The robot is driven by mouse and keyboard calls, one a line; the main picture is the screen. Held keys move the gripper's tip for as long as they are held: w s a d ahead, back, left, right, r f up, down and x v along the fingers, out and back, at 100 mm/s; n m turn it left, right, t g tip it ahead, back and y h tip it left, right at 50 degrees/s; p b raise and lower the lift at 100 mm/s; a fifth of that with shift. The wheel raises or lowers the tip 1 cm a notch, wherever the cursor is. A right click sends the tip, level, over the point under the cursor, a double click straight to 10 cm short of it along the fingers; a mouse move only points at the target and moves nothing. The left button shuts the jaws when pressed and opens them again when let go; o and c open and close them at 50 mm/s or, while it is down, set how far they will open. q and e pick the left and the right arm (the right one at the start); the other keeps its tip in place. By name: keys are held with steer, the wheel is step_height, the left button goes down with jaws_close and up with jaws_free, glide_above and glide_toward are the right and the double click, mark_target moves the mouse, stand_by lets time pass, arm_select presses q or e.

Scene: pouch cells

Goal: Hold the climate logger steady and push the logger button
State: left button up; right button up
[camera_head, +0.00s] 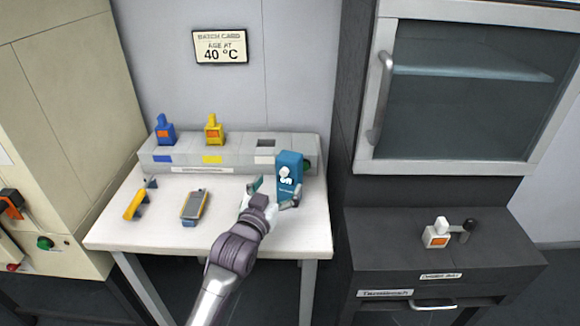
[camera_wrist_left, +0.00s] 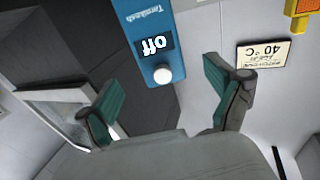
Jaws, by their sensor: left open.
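A blue upright box (camera_head: 290,172) with white markings stands at the right of the white table, in front of the grey rack. I take it to be the climate logger, but cannot read its label surely. In the wrist view the blue box (camera_wrist_left: 152,18) appears upside down, with a dark display (camera_wrist_left: 155,45) reading "Off" and a round white button (camera_wrist_left: 162,75). My left gripper (camera_head: 275,193) is open in front of the box; its two green-padded fingers (camera_wrist_left: 165,103) are apart with nothing between them. Contact with the box is not visible. My right gripper is out of view.
The grey rack (camera_head: 225,169) holds a blue (camera_head: 165,131) and a yellow (camera_head: 213,130) device. A yellow tool (camera_head: 135,204) and a handheld meter (camera_head: 195,206) lie on the table (camera_head: 115,232). A white device (camera_head: 437,235) stands on the dark cabinet (camera_head: 385,250).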

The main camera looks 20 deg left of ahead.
mark_target(293, 163)
arm_select(q)
steer(key=w, duration=1)
steer(key=shift+d, duration=0.4)
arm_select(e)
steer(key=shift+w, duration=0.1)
arm_select(q)
steer(key=shift+f, duration=0.1)
steer(key=c, duration=1.2)
steer(key=shift+c, duration=0.4)
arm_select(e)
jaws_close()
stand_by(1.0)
